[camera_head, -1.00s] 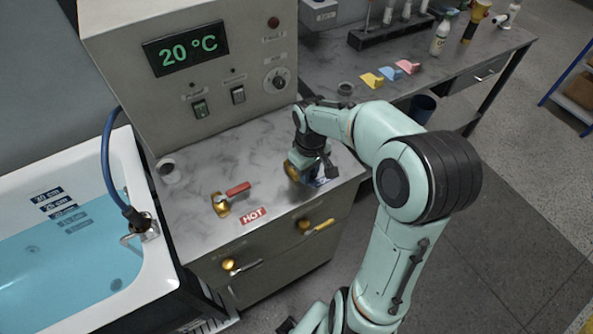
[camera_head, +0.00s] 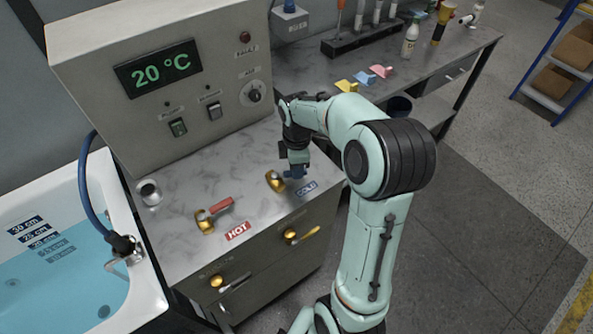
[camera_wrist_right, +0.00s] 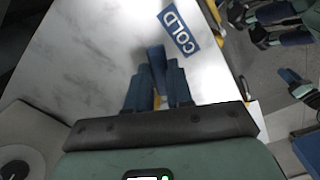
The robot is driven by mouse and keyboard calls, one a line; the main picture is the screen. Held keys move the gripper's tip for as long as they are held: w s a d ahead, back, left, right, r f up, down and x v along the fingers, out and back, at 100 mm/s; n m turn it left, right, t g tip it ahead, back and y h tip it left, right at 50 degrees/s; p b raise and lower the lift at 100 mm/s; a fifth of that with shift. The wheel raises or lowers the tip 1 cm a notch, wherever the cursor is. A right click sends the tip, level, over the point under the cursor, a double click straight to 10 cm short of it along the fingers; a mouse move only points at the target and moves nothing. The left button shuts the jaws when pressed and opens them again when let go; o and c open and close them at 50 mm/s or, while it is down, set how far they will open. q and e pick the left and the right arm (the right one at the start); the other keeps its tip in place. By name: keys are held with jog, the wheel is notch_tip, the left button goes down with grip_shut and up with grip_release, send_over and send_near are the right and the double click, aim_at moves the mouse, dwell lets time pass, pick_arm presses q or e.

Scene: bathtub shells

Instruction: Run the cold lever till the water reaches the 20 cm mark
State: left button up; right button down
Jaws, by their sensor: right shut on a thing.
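The blue cold lever (camera_head: 294,173) sits on a brass valve (camera_head: 275,181) on the grey counter, behind the COLD label (camera_head: 306,188). My right gripper (camera_head: 297,160) is shut on the lever from above. In the right wrist view the blue lever (camera_wrist_right: 156,65) stands between the fingers, beside the COLD label (camera_wrist_right: 179,29). The tub (camera_head: 105,196) at left holds blue water (camera_head: 70,285). The lower depth marks look tinted under water. The surface is near the 20 cm mark (camera_head: 42,243), but the exact line is hard to tell. My left gripper is out of view.
The red hot lever (camera_head: 220,206) stands left of the cold one, behind the HOT label (camera_head: 237,231). The control panel (camera_head: 160,85) reads 20 °C. A blue hose (camera_head: 83,185) runs to the tub spout (camera_head: 124,249). A small metal cup (camera_head: 150,192) stands near the tub.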

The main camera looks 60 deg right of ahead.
jog(key=n, duration=0.1)
jog(key=w+d+n, duration=0.1)
jog(key=n, duration=0.1)
jog(key=shift+w+d, duration=0.1)
jog(key=shift+w, duration=0.1)
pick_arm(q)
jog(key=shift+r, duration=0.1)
pick_arm(e)
jog(key=shift+w+d+n, duration=0.25)
jog(key=shift+w+n, duration=0.2)
jog(key=shift+n, duration=0.65)
jog(key=c, duration=1)
grip_release()
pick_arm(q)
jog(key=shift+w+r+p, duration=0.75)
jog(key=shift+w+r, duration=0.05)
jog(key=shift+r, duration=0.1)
pick_arm(e)
notch_tip(320, 180, up, 13)
jog(key=shift+r, duration=0.2)
